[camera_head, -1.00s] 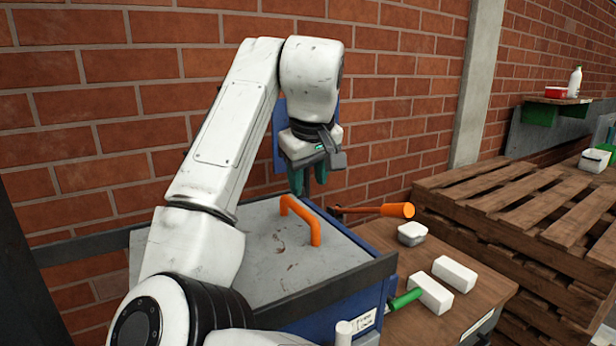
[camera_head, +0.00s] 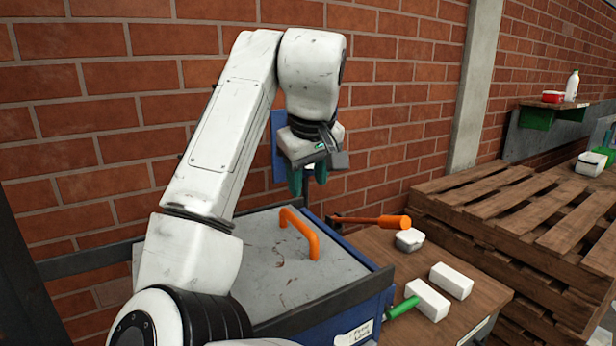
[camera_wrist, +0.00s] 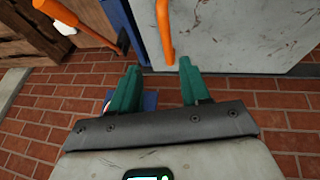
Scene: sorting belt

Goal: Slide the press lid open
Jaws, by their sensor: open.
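The press lid (camera_head: 268,262) is a grey, scuffed flat plate on top of a blue press box (camera_head: 352,312). An orange handle (camera_head: 303,232) stands up from the lid like an arch. My gripper (camera_head: 308,188) hangs above the far side of the lid, behind and above the handle, apart from it. In the wrist view my gripper (camera_wrist: 157,75) shows two green fingers spread apart with nothing between them. The orange handle (camera_wrist: 165,32) and the grey lid (camera_wrist: 225,35) lie beyond the fingertips. My arm covers the lid's left part in the head view.
An orange-handled hammer (camera_head: 375,222) lies right of the press near a grey-white container (camera_head: 409,239). White blocks (camera_head: 450,280) and a green handle (camera_head: 403,307) are at the front right. Wooden pallets (camera_head: 500,215) stand right; a brick wall (camera_head: 100,110) is close behind.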

